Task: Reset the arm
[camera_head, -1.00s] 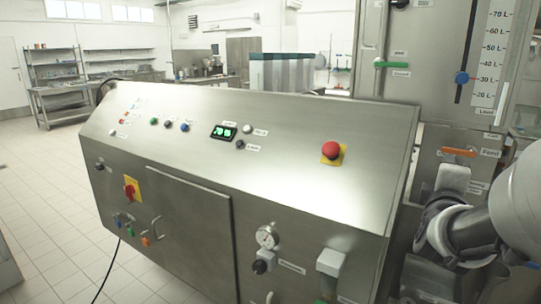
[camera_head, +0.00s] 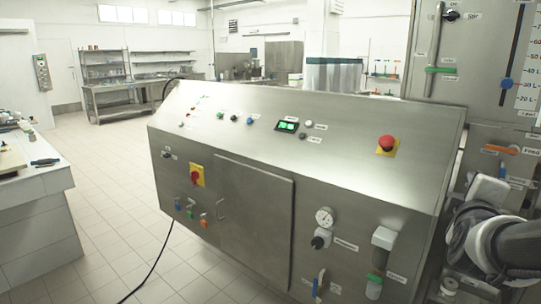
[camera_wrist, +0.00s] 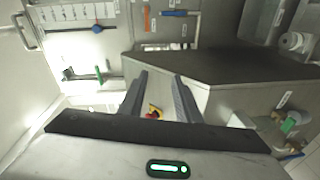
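My arm shows at the lower right of the head view, beside the right end of the steel control console (camera_head: 340,125). My gripper (camera_wrist: 160,76) shows in the wrist view with its two dark fingers apart and nothing between them that it holds. The console's red emergency button on its yellow plate (camera_wrist: 153,112) shows beyond the gap between the fingers, apart from them. The same emergency button (camera_head: 387,144) is on the console's sloped top in the head view. The fingers cannot be made out in the head view.
A tall steel panel with a level scale and a blue slider knob (camera_head: 507,84) stands at the right, close to my arm. An orange handle (camera_head: 502,150) is below it. A white counter (camera_head: 35,200) stands at the left. Tiled floor (camera_head: 110,215) lies open between counter and console.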

